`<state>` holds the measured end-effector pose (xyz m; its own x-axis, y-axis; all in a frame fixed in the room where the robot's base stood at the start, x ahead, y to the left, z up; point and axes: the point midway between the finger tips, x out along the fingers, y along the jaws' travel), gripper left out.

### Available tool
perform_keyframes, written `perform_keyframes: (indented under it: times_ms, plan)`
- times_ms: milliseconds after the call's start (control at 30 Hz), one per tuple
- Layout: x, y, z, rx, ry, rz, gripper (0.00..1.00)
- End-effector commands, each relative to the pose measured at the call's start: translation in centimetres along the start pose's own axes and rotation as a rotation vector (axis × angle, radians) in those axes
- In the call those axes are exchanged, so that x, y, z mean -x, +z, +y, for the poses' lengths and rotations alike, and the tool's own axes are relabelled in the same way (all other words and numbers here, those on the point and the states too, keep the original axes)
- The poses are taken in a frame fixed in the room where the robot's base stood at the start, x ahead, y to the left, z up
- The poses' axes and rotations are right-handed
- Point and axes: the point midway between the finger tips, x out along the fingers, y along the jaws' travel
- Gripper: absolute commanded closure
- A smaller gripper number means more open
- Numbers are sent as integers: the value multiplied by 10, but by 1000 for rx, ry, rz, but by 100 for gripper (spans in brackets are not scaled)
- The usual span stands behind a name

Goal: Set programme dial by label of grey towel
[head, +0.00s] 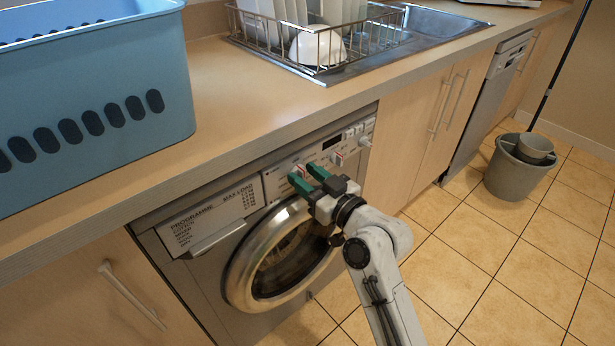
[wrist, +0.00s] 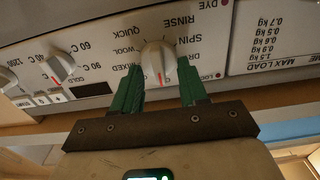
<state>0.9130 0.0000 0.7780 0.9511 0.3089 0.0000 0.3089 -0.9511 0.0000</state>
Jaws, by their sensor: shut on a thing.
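The programme dial (wrist: 158,58) is a pale round knob with a red mark on its lower side in the wrist view, where the panel appears upside down. Printed words around it include RINSE, SPIN, QUICK and WOOL. My gripper (wrist: 160,76) has its green fingers shut on the dial, one on each side. In the head view my gripper (head: 306,174) reaches the front panel of the washing machine (head: 190,285), above its round door, and mostly hides the dial. No grey towel or towel label is in view.
A second knob (wrist: 61,65) with a red mark sits by temperature figures. A PROGRAMME and MAX LOAD chart (head: 212,217) is on the machine's drawer front. A blue basket (head: 95,100) and a dish rack (head: 320,50) stand on the worktop. A grey bucket (head: 515,175) stands on the floor.

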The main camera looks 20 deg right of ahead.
Motion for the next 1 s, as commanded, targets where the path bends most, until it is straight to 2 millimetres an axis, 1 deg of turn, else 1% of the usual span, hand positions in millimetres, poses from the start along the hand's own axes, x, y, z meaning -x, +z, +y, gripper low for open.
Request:
perform_keyframes:
  times_ms: [33, 100, 267, 467, 667, 1000]
  plan:
    - [0, 0, 0, 0, 0, 0, 81]
    - [0, 0, 0, 0, 0, 0, 88]
    - [0, 0, 0, -7, 0, 0, 88]
    - [0, -1, 1, -65, 1, 0, 88]
    - [0, -2, 2, -196, 1, -1, 88]
    - [0, -1, 5, -472, 1, -1, 88]
